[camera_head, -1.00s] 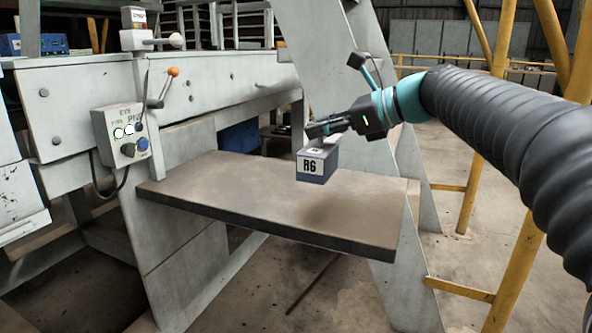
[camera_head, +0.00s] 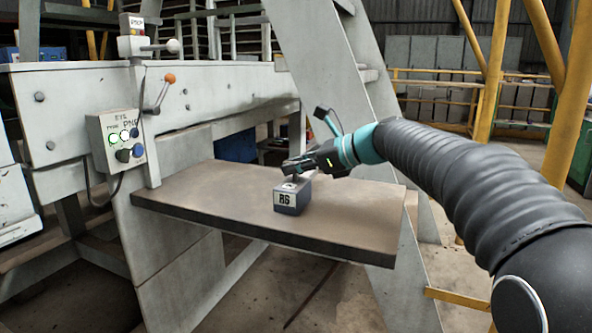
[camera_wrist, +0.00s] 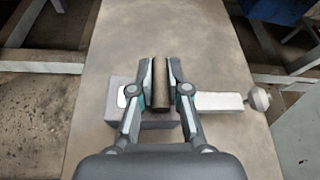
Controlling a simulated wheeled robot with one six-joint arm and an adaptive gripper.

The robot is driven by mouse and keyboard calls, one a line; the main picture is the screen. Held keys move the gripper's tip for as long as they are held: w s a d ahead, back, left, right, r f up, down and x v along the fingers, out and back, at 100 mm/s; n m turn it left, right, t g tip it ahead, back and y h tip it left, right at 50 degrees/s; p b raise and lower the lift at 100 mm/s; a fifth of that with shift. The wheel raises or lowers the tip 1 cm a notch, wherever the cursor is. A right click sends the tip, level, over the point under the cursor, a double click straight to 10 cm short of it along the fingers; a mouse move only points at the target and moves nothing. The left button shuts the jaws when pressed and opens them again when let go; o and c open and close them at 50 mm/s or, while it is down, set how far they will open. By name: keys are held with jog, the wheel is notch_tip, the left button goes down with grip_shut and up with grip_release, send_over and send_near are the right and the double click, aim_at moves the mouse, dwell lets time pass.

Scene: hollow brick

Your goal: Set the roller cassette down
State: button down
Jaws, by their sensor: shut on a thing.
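The roller cassette (camera_head: 291,197) is a small blue-grey block with a pale label reading R6. It is over the middle of the brown shelf (camera_head: 200,188), upright, with its base at or very near the surface; I cannot tell whether it touches. My gripper (camera_head: 290,168) reaches in from the right above it. In the wrist view, my gripper (camera_wrist: 160,78) is shut on a brown cylindrical grip between its fingers, and the grey cassette body (camera_wrist: 118,86) shows below. The fingers hide part of the cassette.
A control box (camera_head: 118,137) with lit buttons and an orange-knobbed lever (camera_head: 162,93) stand left of the shelf. A slanted grey post (camera_head: 325,75) rises behind my gripper. Yellow posts (camera_head: 563,130) stand at right.

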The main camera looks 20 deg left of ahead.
jog(key=shift+r, duration=0.1)
jog(key=c, duration=1.1)
grip_release()
jog(key=shift+c, duration=0.2)
jog(key=p+v, duration=0.1)
jog(key=v, duration=1.1)
